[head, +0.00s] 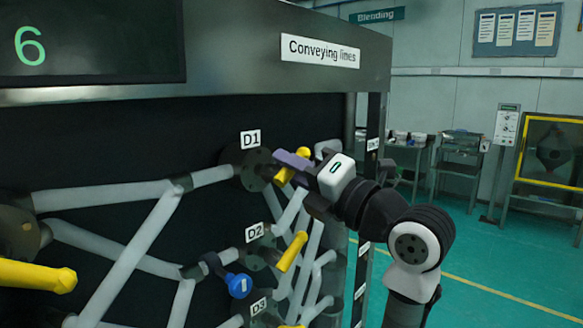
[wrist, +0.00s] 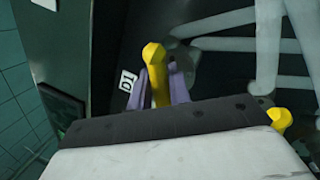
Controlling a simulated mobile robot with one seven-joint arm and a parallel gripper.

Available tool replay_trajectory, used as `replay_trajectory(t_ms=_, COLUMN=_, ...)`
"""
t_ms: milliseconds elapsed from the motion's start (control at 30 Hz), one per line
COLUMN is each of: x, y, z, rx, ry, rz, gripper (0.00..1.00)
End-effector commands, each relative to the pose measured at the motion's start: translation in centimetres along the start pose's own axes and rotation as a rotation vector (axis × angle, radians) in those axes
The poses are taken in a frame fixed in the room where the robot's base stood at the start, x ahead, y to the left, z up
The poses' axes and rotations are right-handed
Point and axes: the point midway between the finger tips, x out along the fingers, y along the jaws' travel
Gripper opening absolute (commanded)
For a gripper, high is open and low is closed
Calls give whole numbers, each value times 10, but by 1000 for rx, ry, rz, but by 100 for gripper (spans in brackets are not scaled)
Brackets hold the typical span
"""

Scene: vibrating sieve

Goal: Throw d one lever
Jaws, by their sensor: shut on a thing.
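The D1 lever (head: 302,153) is yellow and sits beside the D1 label (head: 250,139), at the dark round valve (head: 254,169) on the panel. My gripper (head: 291,163) is shut on this lever. In the wrist view the yellow lever (wrist: 156,76) stands between the two purple fingers (wrist: 160,85), with its rounded end showing above them. The D1 label (wrist: 127,81) shows just left of the fingers. The fingers and arm hide part of the lever and its pivot in the head view.
Below are the D2 yellow lever (head: 292,251) and a blue knob (head: 238,285). Another yellow lever (head: 38,276) is at the left. Pale pipes (head: 130,250) cross the dark panel. Tables (head: 408,150) stand at the back, with open green floor on the right.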

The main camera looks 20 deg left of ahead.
Motion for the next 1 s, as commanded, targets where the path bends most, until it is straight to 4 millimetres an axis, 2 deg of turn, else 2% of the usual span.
replay_trajectory(t_ms=367, x=0, y=-3, z=-5, rx=82, ry=-7, rz=-11, gripper=0)
replay_trajectory(t_ms=1000, x=-2, y=-10, z=-9, rx=626, ry=-116, rz=-79, gripper=0)
